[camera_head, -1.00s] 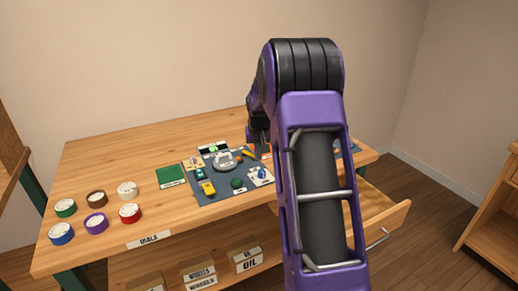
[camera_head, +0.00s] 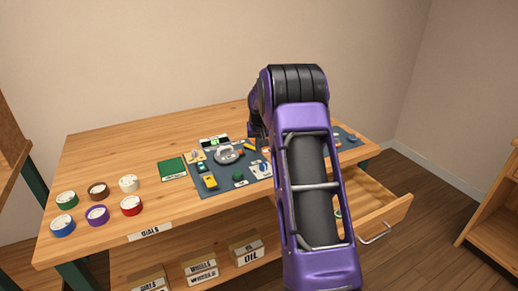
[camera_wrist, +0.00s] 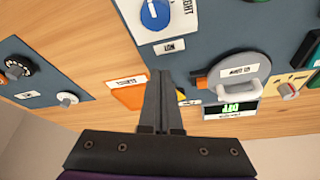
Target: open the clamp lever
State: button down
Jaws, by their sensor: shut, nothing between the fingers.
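A round grey fixture (camera_head: 228,153) with a pale looped handle lies on the dark mat. It also shows in the wrist view (camera_wrist: 238,68), with an orange tab (camera_wrist: 201,82) at its left edge. I cannot tell for sure which part is the clamp lever; its labels are too small to read. My gripper (camera_wrist: 160,73) is shut and empty, with its fingertips left of the fixture and apart from it in the picture. A yellow and black piece (camera_wrist: 181,96) is partly hidden behind the fingers. In the head view my arm hides most of the gripper.
A lit green display (camera_wrist: 230,108) sits beside the fixture. A blue knob (camera_wrist: 155,13) on a white plate and an orange card (camera_wrist: 129,94) lie near the fingers. Several coloured dials (camera_head: 97,214) stand on the table's left. A drawer (camera_head: 385,210) is open at right.

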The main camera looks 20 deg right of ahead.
jog(key=shift+w+d+r+p, duration=0.1)
jog(key=shift+w+d+p, duration=0.2)
jog(key=shift+d, duration=0.15)
jog(key=shift+w+d+r+p, duration=0.1)
jog(key=shift+w+d+p, duration=0.15)
jog(key=shift+d, duration=0.15)
jog(key=shift+a, duration=0.8)
